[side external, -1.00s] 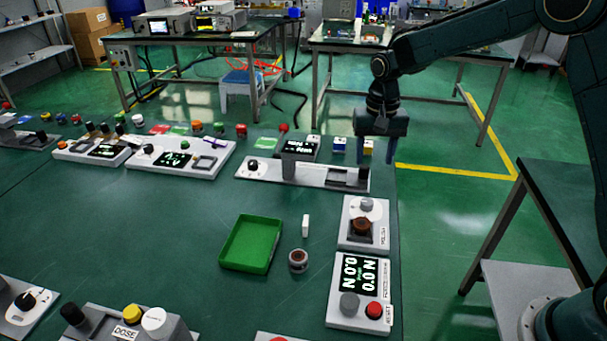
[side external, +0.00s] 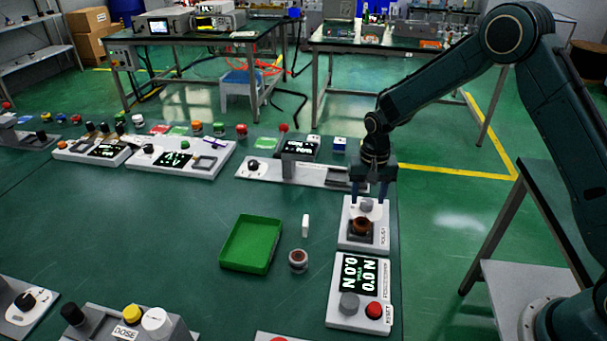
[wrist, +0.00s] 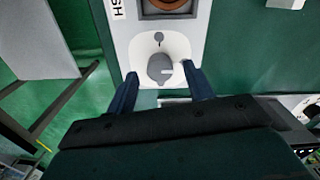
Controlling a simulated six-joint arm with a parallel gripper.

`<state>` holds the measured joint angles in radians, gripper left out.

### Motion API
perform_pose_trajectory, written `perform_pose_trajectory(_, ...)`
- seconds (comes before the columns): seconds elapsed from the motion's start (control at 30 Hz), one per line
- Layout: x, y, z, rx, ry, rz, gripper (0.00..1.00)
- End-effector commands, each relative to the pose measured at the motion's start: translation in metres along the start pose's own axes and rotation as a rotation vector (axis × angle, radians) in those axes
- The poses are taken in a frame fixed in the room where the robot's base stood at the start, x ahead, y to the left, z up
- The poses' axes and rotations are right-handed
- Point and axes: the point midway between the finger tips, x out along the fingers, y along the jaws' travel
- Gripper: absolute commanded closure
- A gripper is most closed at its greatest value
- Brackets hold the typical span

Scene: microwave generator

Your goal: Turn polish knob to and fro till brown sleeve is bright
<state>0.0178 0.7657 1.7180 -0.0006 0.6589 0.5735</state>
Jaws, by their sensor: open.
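The white polish station (side external: 348,233) stands near the right edge of the green table. Its grey polish knob (side external: 366,206) is at the far end, and the brown sleeve (side external: 361,226) sits in a dark square holder on the near side of it. My gripper (side external: 369,203) is open, pointing down above the knob. In the wrist view the knob (wrist: 160,68) lies ahead of and between the two blue fingertips (wrist: 160,82), which look apart from it. The brown sleeve (wrist: 168,3) shows only partly at the top edge there.
A force gauge box (side external: 343,312) with a red reset button stands just nearer than the station. A green tray (side external: 251,243), a small white block (side external: 306,225) and a round brown-topped piece (side external: 298,260) lie to its left. A long white panel (side external: 270,176) stands behind.

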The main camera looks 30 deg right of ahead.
Motion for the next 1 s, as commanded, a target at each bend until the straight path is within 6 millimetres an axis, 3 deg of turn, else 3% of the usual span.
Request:
perform_pose_trajectory(0.2,0.0124,0.0001,0.0002,0.0,0.0,0.0,0.48)
perform_pose_trajectory(0.5,0.0133,0.0,0.0,0.0,0.001,0.0,0.48)
perform_pose_trajectory(0.73,0.0131,0.0,0.0,0.0,0.0,0.0,0.93)
perform_pose_trajectory(1.0,0.0129,-0.0001,-0.0001,-0.014,0.001,0.0,0.93)
